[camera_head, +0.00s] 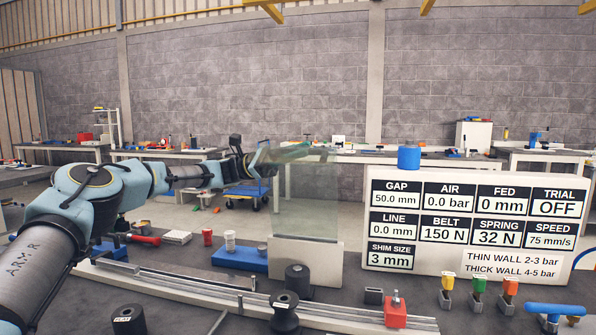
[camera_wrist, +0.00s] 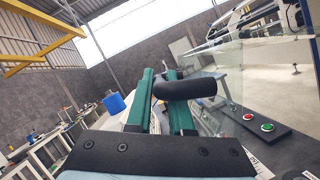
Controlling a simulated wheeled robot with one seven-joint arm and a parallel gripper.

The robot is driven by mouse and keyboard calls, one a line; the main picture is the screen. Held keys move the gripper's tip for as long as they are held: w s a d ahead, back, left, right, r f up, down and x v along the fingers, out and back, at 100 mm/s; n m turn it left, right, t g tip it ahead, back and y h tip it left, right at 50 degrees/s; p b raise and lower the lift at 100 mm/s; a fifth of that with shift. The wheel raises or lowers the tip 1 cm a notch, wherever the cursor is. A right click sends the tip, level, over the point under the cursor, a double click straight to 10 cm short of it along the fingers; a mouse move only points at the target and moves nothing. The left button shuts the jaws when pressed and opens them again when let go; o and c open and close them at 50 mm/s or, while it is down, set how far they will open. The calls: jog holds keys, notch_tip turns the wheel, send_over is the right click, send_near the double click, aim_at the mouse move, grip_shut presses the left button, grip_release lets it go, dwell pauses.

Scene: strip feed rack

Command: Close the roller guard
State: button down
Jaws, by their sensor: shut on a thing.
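A clear panel (camera_head: 308,205) stands upright above a pale block at the middle of the bench in the head view. A greenish clear sheet (camera_head: 297,152), seen almost edge-on, lies near its top edge beside my gripper (camera_head: 263,160). I take this sheet to be the roller guard, but its hinge is not clear. In the wrist view my gripper's green fingers (camera_wrist: 160,92) are closed on a dark rounded handle (camera_wrist: 188,88). Clear panels (camera_wrist: 262,65) spread to the right of it. The handle's joint to the guard is hard to see.
A white settings board (camera_head: 480,225) stands at right, with a blue cylinder (camera_head: 408,157) on top. Dark rollers (camera_head: 285,312), a long metal rail (camera_head: 180,285) and a red block (camera_head: 396,312) occupy the front. The wrist view shows a button panel (camera_wrist: 255,122).

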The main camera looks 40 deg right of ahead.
jog(key=s+a+f+m+t+y+b, duration=0.2)
jog(key=s+a+f+m+y+b, duration=0.2)
jog(key=s+a+f+m+b, duration=0.5)
jog(key=shift+s+a+f+m+t+b, duration=0.2)
jog(key=shift+a+f+m+t+b, duration=0.1)
jog(key=shift+a+f+m+b, duration=1.95)
jog(key=shift+a+n+b, duration=0.35)
jog(key=shift+a+b, duration=0.25)
jog(key=c, duration=0.8)
grip_release()
jog(key=w+a, duration=0.2)
jog(key=w, duration=0.8)
jog(key=shift+w, duration=0.35)
jog(key=shift+f, duration=0.1)
